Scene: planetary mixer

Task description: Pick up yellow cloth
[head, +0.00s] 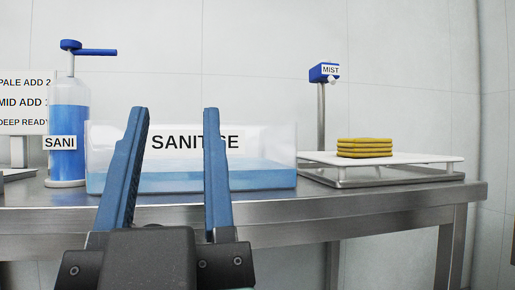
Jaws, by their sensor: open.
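A folded yellow cloth (364,148) lies as a flat stack on a white tray (437,159) at the right of the steel bench. My gripper (174,112) is in the lower left of the head view, with its two blue fingers spread apart and nothing between them. It is in front of the clear sanitise tub and to the left of the cloth, well apart from it. Nothing hides the cloth.
The clear tub (270,165) labelled SANITISE holds blue liquid. A blue pump bottle (68,140) stands at its left. The bench's front edge (400,198) is clear.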

